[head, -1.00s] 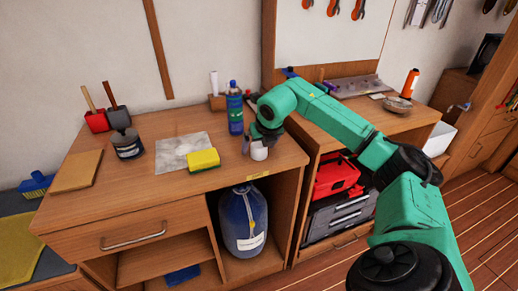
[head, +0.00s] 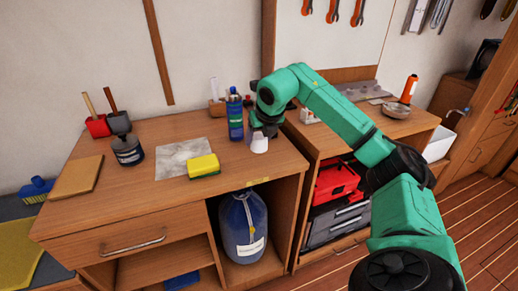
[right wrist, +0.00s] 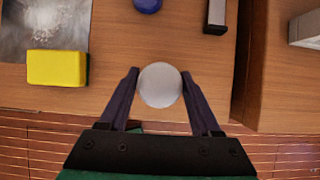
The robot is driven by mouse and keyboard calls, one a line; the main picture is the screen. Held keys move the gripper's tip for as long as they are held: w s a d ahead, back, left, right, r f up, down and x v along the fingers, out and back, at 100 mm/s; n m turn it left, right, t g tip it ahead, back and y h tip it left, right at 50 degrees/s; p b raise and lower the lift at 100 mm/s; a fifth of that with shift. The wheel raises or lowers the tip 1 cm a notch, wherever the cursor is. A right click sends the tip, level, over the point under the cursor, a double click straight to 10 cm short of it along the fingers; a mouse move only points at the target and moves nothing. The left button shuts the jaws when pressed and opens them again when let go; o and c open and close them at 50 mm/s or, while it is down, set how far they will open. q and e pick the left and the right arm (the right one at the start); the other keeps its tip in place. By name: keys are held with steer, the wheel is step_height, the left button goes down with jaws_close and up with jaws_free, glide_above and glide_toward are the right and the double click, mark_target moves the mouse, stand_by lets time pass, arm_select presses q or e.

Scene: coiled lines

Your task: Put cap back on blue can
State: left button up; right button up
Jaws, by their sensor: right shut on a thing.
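A slim blue can (head: 235,117) stands upright on the left workbench, and its blue top (right wrist: 148,4) shows at the upper edge of the right wrist view. A white cap (head: 259,144) is just right of and in front of the can, apart from it. My right gripper (right wrist: 160,88) is shut on the cap, with a finger on each side of its round white top. In the head view the gripper (head: 265,122) partly hides behind its own wrist. My left gripper is not in view.
A yellow sponge (head: 203,165) and a grey sheet (head: 180,155) lie left of the can. A dark jar (head: 127,150) stands farther left. A large blue jug (head: 243,225) sits in the shelf below. The bench front between sponge and cap is clear.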

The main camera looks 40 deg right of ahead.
mark_target(259, 136)
arm_select(q)
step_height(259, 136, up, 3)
steer(key=p, duration=0.3)
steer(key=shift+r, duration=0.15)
arm_select(e)
step_height(259, 136, up, 15)
steer(key=shift+a+f, duration=0.1)
steer(key=shift+f, duration=0.05)
